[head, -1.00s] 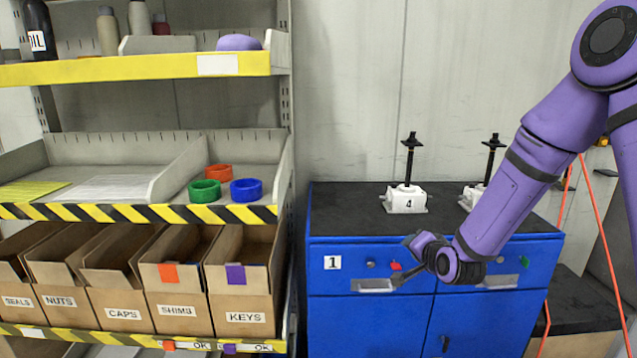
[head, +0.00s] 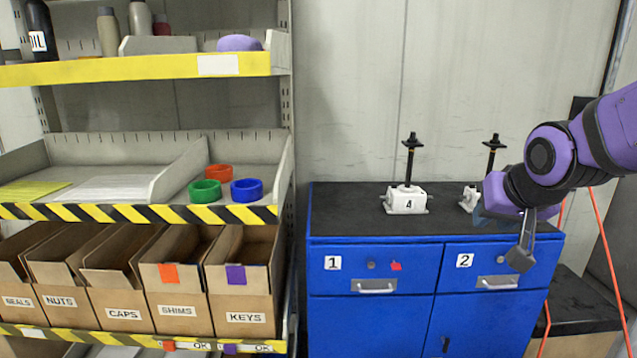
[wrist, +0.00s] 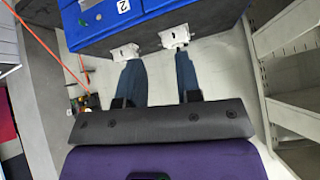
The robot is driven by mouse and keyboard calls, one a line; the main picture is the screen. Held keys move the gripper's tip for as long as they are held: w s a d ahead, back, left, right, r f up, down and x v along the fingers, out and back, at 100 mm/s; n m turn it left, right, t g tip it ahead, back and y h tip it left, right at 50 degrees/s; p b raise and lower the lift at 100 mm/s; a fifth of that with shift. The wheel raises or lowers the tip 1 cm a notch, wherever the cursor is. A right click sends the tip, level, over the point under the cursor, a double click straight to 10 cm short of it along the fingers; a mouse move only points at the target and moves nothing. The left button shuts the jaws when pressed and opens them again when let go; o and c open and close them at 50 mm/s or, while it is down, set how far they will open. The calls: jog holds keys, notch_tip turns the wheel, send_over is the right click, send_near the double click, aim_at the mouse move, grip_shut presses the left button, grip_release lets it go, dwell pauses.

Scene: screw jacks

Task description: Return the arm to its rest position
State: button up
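My arm is purple with dark joints and comes in from the right in the head view. My gripper (head: 486,215) is beside the right jack and in front of it in the head view, over the cabinet's right part. In the wrist view my gripper (wrist: 156,60) has its two blue-grey fingers apart, with nothing seen held between them. A white screw jack marked 4 (head: 406,201) stands upright on the cabinet top. A second white jack (head: 468,197) stands to its right, its base partly hidden by my gripper.
The blue cabinet (head: 372,325) has a dark top and drawers marked 1 and 2, both shut. A shelf rack (head: 140,68) on the left holds bottles, coloured rings and labelled cardboard bins. Orange cords (head: 602,245) hang at the right. Space between rack and arm is open before the cabinet.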

jog(key=s+d+r+n+g, duration=0.1)
jog(key=s+r, duration=0.1)
jog(key=s, duration=0.6)
jog(key=s+r+n+g, duration=0.1)
jog(key=s, duration=0.8)
jog(key=shift+s+d+r+g, duration=0.2)
jog(key=shift+d+r+g, duration=0.15)
jog(key=shift+r+g, duration=0.05)
jog(key=shift+o, duration=0.2)
